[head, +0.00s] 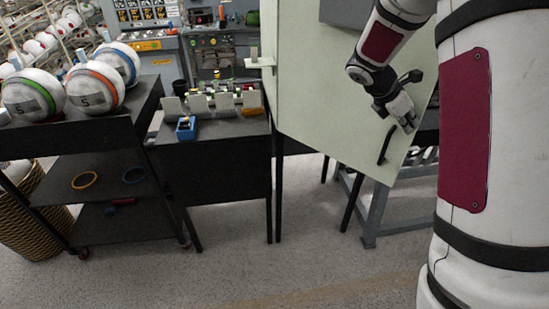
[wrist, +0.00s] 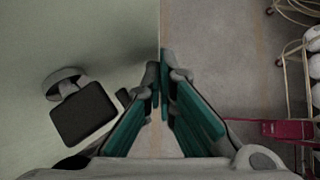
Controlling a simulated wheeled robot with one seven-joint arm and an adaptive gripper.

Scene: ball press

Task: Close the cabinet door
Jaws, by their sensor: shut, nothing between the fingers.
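The cabinet door (head: 320,85) is a large pale green panel standing open at the right of the head view, with a black bar handle (head: 385,147) near its lower right corner. In the wrist view the door (wrist: 70,35) fills the left half, and its handle (wrist: 83,113) is left of my fingers. My gripper (head: 408,122) is shut and empty, in front of the door near its right edge, above and right of the handle. In the wrist view the fingertips (wrist: 162,75) line up with the door's edge; I cannot tell whether they touch it.
A black bench (head: 215,128) with small parts and a blue holder (head: 186,128) stands left of the door. A black cart (head: 90,145) carries several striped balls at the left. A wicker basket (head: 40,220) stands beside it. The front floor is clear.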

